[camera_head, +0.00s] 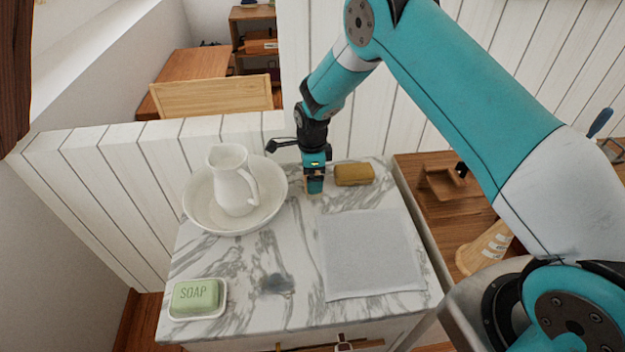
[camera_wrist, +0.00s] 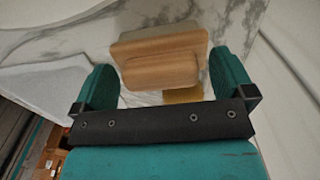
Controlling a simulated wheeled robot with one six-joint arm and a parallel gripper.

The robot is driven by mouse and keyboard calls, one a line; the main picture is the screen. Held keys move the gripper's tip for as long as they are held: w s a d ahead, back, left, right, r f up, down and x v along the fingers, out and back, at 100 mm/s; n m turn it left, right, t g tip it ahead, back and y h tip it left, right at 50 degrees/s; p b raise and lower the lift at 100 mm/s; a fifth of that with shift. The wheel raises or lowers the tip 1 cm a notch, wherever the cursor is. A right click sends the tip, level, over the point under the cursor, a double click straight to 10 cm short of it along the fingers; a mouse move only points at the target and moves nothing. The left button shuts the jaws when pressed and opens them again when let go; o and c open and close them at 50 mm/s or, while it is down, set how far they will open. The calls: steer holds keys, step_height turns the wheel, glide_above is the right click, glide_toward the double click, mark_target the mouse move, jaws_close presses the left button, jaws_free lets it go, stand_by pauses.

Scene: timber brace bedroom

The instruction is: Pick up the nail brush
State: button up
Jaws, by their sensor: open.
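The nail brush (camera_wrist: 162,68), a pale wooden block with a raised grip, lies between the two teal fingers of my gripper (camera_wrist: 163,82) in the wrist view. The fingers are open, one on each side of it; I cannot tell whether either touches it. In the head view my gripper (camera_head: 314,186) points down at the back of the marble top, and the brush is mostly hidden by it.

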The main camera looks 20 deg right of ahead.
steer(key=c, duration=1)
steer(key=shift+o, duration=0.2)
step_height(320, 180, up, 20)
steer(key=b, duration=0.3)
